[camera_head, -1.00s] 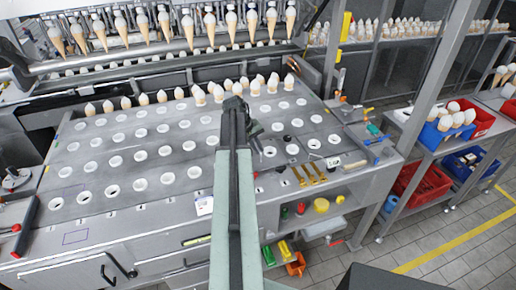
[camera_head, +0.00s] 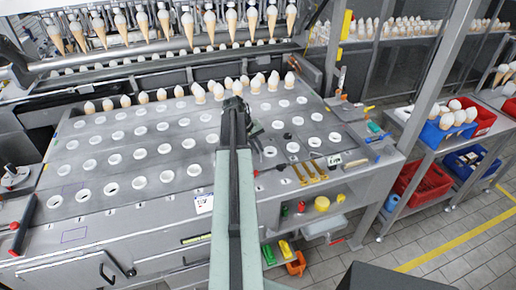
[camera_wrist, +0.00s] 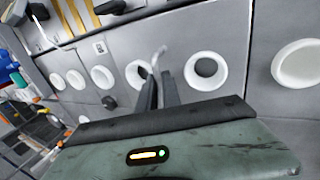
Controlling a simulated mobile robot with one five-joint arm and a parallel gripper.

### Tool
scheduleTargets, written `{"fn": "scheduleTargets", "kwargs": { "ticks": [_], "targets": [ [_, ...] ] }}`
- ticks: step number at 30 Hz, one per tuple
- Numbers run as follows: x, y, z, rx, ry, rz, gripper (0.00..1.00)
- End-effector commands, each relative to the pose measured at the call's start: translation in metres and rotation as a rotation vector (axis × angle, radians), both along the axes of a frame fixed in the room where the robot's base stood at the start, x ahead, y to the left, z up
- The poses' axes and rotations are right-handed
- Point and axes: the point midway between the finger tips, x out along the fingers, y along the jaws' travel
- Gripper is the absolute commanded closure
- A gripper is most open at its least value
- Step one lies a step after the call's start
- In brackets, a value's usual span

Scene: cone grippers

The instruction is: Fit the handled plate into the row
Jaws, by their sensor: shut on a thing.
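My gripper (camera_wrist: 160,85) is shut, with its two dark fingers close together in the wrist view. A thin pale hooked piece (camera_wrist: 158,56) shows at the fingertips; it looks like the plate's handle, but the fingers hide most of it. A grey plate surface with white rings (camera_wrist: 206,70) lies around the fingertips. In the head view my gripper (camera_head: 255,126) is low over the right part of the ringed bed (camera_head: 225,150), and my arm hides part of it. I cannot tell the held plate's edges from its neighbours.
Cones (camera_head: 219,91) stand along the back of the bed, below a row of hanging cones (camera_head: 231,20). Brass handles (camera_head: 300,175) lie at the front right edge. Blue (camera_head: 445,132) and red (camera_head: 420,183) bins stand on the right shelves. A steel post (camera_head: 430,75) rises at right.

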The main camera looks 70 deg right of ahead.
Motion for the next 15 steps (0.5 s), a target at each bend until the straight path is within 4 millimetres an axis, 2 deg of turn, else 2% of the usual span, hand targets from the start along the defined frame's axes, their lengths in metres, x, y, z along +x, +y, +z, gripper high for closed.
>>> {"fn": "scheduleTargets", "kwargs": {
  "ticks": [10, 13, 15],
  "targets": [
    [-0.0002, -0.0002, -0.0085, -0.001, 0.001, 0.000, 1.00],
    [-0.0002, -0.0001, -0.0074, -0.001, 0.001, 0.000, 0.69],
    [-0.0001, -0.0001, -0.0074, -0.001, 0.001, 0.000, 0.66]
  ]
}}
